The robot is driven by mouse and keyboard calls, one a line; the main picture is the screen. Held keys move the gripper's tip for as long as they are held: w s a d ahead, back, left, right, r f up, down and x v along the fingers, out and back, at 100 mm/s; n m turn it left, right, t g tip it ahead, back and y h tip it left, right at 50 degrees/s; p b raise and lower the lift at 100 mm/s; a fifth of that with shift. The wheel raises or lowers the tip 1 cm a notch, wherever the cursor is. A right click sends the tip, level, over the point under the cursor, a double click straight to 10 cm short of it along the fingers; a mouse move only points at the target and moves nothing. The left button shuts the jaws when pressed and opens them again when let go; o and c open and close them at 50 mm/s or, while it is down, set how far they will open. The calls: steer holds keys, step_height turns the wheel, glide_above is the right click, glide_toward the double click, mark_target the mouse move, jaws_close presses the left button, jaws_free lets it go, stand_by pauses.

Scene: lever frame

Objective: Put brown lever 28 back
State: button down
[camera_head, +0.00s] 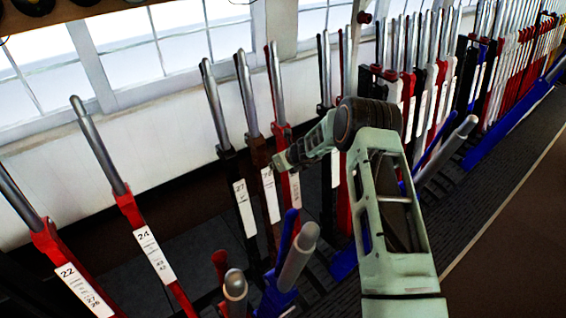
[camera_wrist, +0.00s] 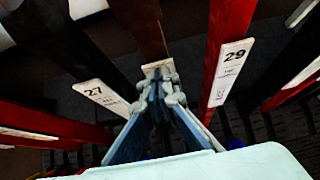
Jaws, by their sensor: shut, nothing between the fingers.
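Brown lever 28 (camera_head: 258,153) stands nearly upright in the row, with a bare metal handle and a white label. It stands between black lever 27 (camera_head: 230,165) and red lever 29 (camera_head: 283,137), about in line with both. My gripper (camera_head: 280,163) is shut and empty, at the lever's shaft near the top of its label. In the wrist view the brown shaft (camera_wrist: 144,28) rises just beyond my shut fingertips (camera_wrist: 160,74), which hide most of its label. I cannot tell whether they touch it.
Red levers 24 (camera_head: 127,207) and 22 (camera_head: 47,240) stand to the left. Several blue and red levers lean forward low in front, including a blue one with a thick grey handle (camera_head: 298,258). A dense lever row continues right. Windows are behind.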

steer(key=w+r+v, duration=0.1)
steer(key=v, duration=0.8)
steer(key=shift+b, duration=0.45)
